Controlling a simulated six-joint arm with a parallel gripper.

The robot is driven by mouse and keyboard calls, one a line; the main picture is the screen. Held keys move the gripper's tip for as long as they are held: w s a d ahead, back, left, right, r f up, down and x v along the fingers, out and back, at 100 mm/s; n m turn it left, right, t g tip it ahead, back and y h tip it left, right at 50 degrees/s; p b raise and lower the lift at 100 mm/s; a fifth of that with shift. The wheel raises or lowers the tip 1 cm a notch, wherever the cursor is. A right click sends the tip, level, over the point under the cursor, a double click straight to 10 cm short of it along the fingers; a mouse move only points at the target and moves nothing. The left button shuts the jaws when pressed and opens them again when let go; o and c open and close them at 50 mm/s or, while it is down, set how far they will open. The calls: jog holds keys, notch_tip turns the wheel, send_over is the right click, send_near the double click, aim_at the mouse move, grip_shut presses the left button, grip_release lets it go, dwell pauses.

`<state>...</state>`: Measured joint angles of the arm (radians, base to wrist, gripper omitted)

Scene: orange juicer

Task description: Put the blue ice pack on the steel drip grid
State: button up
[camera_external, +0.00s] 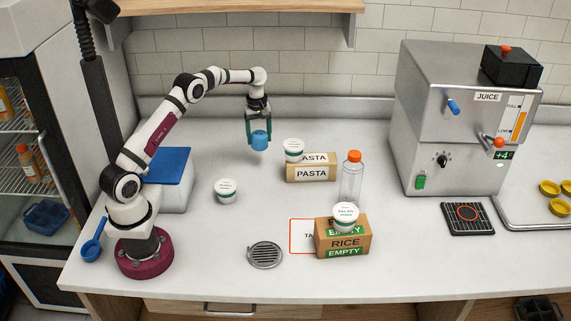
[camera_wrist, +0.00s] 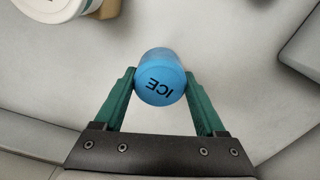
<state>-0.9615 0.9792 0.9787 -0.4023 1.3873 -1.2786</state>
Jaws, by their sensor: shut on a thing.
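The blue ice pack (camera_external: 260,141) is a small blue cylinder, held above the counter at the back left of the middle. My gripper (camera_external: 258,132) is shut on it with teal fingers on both sides. In the wrist view the ice pack (camera_wrist: 160,78) shows its round face marked ICE between the fingertips of my gripper (camera_wrist: 161,80). The round steel drip grid (camera_external: 265,254) lies flat and bare near the counter's front edge, well in front of the gripper. It is not in the wrist view.
A white tub (camera_external: 227,190) stands between the gripper and the grid, to the left. PASTA (camera_external: 311,173) and RICE (camera_external: 343,241) boxes, each with a tub on top, and a clear bottle (camera_external: 351,180) stand to the right. A black grate (camera_external: 467,219) lies before the juicer (camera_external: 440,120).

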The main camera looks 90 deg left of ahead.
notch_tip(320, 180, up, 3)
jog(key=shift+f, duration=0.15)
notch_tip(320, 180, up, 7)
jog(key=shift+f, duration=0.2)
jog(key=w+d+r+m, duration=0.1)
jog(key=w+d+m, duration=0.4)
jog(key=d, duration=0.9)
jog(key=w+d+r+m, duration=0.15)
jog(key=w+d, duration=0.45)
jog(key=d, duration=0.7)
jog(key=s+d+f+m, duration=0.1)
jog(key=s+d+m, duration=0.45)
jog(key=d, duration=0.75)
jog(key=s+d+f+m, duration=0.2)
jog(key=s+d+m, duration=0.2)
jog(key=s+d, duration=0.55)
jog(key=w+a+f, duration=0.2)
jog(key=f, duration=0.1)
jog(key=w+a+f, duration=0.2)
jog(key=w+f, duration=0.1)
jog(key=f, duration=0.1)
jog(key=w+a+f, duration=0.2)
jog(key=a+f, duration=0.1)
jog(key=f, duration=0.1)
jog(key=shift+w+f, duration=0.15)
jog(key=shift+w, duration=0.2)
send_over(265, 254)
jog(key=shift+f, duration=2.2)
